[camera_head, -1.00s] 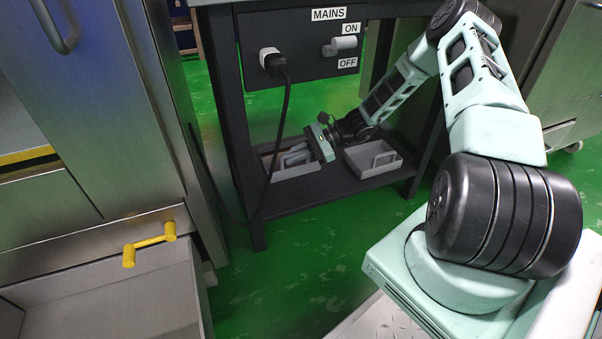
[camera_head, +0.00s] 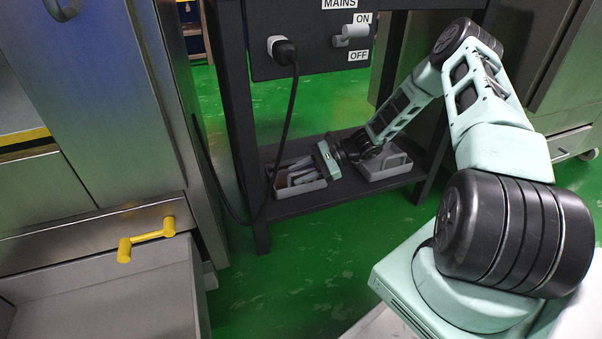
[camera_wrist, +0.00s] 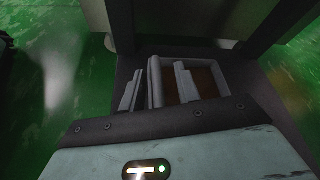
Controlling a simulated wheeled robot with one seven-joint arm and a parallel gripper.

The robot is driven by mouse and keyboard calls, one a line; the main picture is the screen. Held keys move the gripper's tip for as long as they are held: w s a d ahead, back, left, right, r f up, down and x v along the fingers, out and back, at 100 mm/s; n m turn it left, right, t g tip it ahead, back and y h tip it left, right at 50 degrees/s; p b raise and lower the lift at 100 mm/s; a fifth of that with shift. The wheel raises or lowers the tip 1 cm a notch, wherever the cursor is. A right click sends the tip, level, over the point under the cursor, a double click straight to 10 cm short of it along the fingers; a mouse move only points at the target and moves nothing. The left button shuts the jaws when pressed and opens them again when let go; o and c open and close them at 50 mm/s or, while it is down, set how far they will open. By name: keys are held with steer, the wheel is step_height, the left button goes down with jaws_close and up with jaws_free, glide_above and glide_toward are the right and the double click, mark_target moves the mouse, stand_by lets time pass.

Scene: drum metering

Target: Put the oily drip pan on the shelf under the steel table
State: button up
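The oily drip pan (camera_head: 300,187), a grey open tray with brown liquid inside, sits at the left of the dark shelf (camera_head: 345,197) under the steel table (camera_head: 240,120). It also shows in the wrist view (camera_wrist: 222,82), where the brown lies along its floor. My gripper (camera_head: 318,168) reaches in low under the table, at the pan. In the wrist view my fingers (camera_wrist: 157,87) stand apart on either side of a pan wall, one outside and one inside, with a gap visible on the inner side. The fingertips' lower ends are hard to make out.
A second grey tray with a handle (camera_head: 388,164) sits to the right on the same shelf, close to my arm. The mains panel (camera_head: 310,45) with plug and hanging cable (camera_head: 289,115) is above. An open drawer (camera_head: 110,290) with yellow handle stands at left. Green floor is clear between.

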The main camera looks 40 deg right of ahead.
steer(key=shift+d, duration=0.1)
steer(key=p+v, duration=0.5)
steer(key=v, duration=0.7)
steer(key=shift+p, duration=0.3)
